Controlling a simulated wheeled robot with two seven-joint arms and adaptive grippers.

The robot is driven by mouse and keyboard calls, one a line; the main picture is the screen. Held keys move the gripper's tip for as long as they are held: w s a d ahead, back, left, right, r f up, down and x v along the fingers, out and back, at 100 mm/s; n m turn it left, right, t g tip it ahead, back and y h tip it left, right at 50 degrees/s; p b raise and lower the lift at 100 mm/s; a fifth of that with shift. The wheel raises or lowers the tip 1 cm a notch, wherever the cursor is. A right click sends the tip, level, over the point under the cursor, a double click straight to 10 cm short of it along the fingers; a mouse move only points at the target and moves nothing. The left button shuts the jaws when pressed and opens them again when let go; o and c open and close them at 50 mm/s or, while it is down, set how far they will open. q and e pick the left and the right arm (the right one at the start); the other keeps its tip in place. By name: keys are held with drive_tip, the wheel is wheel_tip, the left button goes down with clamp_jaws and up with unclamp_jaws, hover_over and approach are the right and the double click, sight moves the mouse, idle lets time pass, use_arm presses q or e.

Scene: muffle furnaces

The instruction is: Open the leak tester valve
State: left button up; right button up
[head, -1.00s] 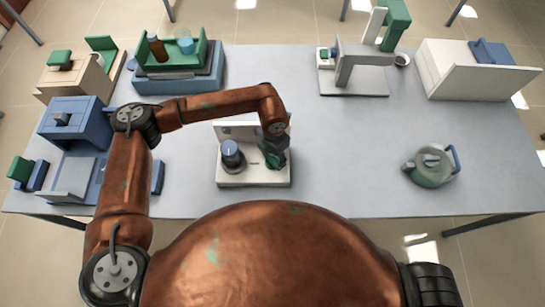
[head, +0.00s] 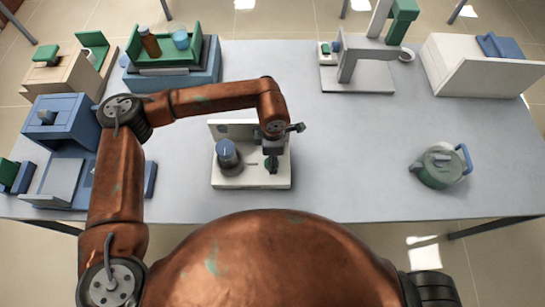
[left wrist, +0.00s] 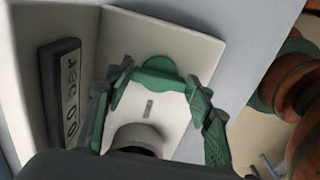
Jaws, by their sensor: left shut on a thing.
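The leak tester (head: 228,181) is a white base with an upright back panel, standing at the front middle of the table. A dark cylinder with a blue top (head: 227,153) stands on its left part. My left gripper (head: 271,163) points down over the tester's right part. In the left wrist view, the green fingers of the left gripper (left wrist: 160,110) are on both sides of a green valve handle (left wrist: 157,78), shut on it. A grey round part (left wrist: 137,138) lies below, partly hidden. The display (left wrist: 70,85) reads 0.0 bar. My right gripper is not seen.
A green kettle-like pot (head: 438,168) stands at the right. Blue furnace-like boxes (head: 65,123) are at the left. A green tray with bottles (head: 163,54), a grey stand (head: 360,75) and a white box (head: 478,75) line the back.

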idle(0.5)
use_arm(q)
drive_tip(key=o, duration=1.2)
drive_tip(key=shift+c, duration=0.2)
wheel_tip(320, 180, up, 12)
